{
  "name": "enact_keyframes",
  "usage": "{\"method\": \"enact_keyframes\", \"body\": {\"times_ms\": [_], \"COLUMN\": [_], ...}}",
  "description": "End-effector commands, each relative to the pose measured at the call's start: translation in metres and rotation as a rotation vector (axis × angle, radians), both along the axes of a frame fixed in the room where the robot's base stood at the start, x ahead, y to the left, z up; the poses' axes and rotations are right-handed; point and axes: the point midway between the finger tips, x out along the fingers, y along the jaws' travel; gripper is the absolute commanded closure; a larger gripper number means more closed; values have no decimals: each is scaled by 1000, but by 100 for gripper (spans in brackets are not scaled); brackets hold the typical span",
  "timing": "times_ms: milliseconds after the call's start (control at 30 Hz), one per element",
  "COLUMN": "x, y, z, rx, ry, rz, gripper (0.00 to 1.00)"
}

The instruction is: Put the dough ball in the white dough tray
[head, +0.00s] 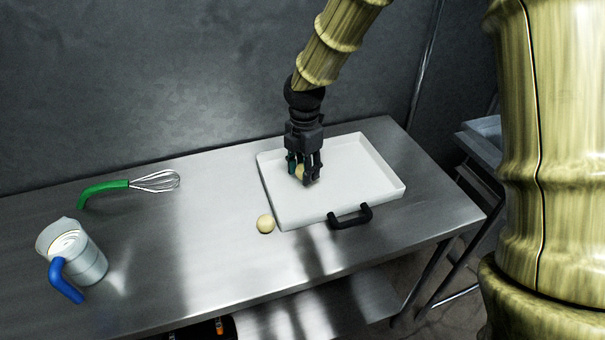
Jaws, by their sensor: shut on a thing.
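The white dough tray (355,182) lies on the right part of the steel table, with a black handle on its front side. My gripper (304,177) points down over the left part of the tray and is shut on a pale dough ball (300,172). The fingers hide part of that ball, and I cannot tell whether it touches the tray floor. A second pale dough ball (265,223) sits on the table just outside the tray's front left corner.
A whisk with a green handle (103,187) lies at the back left of the steel table (190,235). A jug with a blue handle (88,262) stands at the front left. The table's middle is clear. A wall (180,80) rises behind.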

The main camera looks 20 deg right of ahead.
Motion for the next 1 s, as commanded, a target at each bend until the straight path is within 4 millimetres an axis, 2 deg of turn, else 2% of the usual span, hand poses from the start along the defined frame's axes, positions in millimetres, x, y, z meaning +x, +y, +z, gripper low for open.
{"method": "enact_keyframes", "body": {"times_ms": [233,533,933,967,1000], "x": [7,7,7,7,7], "y": [2,1,2,2,2], "z": [-6,-34,-39,-38,-38], "rx": [-1,0,0,0,0], "ry": [2,1,-1,-1,-1], "rz": [0,-1,-1,-2,-2], "gripper": [84,84,84,55,48]}}
